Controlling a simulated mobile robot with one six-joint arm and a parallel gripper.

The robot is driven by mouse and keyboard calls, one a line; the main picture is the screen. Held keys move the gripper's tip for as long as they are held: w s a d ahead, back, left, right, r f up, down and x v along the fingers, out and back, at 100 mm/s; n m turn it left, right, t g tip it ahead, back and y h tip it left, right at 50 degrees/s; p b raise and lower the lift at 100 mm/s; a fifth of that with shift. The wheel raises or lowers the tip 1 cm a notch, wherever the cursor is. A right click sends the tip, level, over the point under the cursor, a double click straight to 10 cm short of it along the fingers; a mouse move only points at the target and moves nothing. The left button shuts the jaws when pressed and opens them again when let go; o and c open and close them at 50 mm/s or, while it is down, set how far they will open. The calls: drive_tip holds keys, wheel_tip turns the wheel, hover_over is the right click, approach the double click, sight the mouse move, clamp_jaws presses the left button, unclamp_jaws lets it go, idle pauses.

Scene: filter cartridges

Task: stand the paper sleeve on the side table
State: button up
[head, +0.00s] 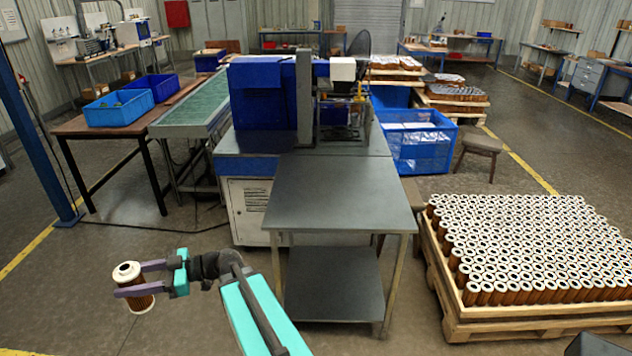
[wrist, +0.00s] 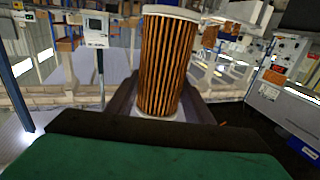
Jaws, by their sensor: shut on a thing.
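The paper sleeve (head: 139,302) is a brown pleated cylinder with white end caps and a hole in its top. My gripper (head: 132,280) is shut on it, one finger on each side, and holds it roughly upright at the lower left of the head view. In the wrist view the sleeve (wrist: 166,65) stands between the fingers, its pleats slightly tilted. A grey metal table (head: 340,200) with a lower shelf stands to the right of my gripper, its top bare. A brown table (head: 110,125) stands at the left; I cannot tell which is the side table.
A pallet (head: 520,325) full of similar sleeves stands at the right. A blue machine (head: 262,95) stands behind the grey table. Blue bins (head: 120,108) sit on the brown table beside a green conveyor (head: 205,100). The floor around my gripper is clear.

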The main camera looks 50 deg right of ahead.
drive_tip(key=shift+a, duration=0.3)
drive_tip(key=w+d+m+t+h, duration=0.25)
drive_tip(key=d+h, duration=0.25)
drive_tip(key=d, duration=0.8)
drive_tip(key=w+d+m+t+h, duration=0.2)
drive_tip(key=w+d+m+h, duration=0.15)
drive_tip(key=d, duration=1.05)
drive_tip(key=w+d+m+t+h, duration=0.25)
drive_tip(key=d+m+h, duration=0.2)
drive_tip(key=d, duration=0.85)
drive_tip(key=s+d+f+m+g+h, duration=0.1)
drive_tip(key=s+d+h, duration=0.4)
drive_tip(key=d, duration=0.8)
drive_tip(key=s+d+f+m+g+h, duration=0.2)
drive_tip(key=s+d+m+h, duration=0.2)
drive_tip(key=s+d, duration=0.4)
drive_tip(key=s+d+f+m+g+h+p, duration=0.1)
drive_tip(key=s+d+m+h, duration=0.3)
drive_tip(key=d, duration=1.5)
drive_tip(key=s+f+g+h, duration=0.1)
drive_tip(key=s, duration=0.2)
drive_tip(key=shift+s+g+h, duration=0.2)
drive_tip(key=shift+g+h, duration=0.1)
drive_tip(key=shift+m, duration=0.25)
drive_tip(key=shift+f+b, duration=1.85)
drive_tip(key=shift+b, duration=0.05)
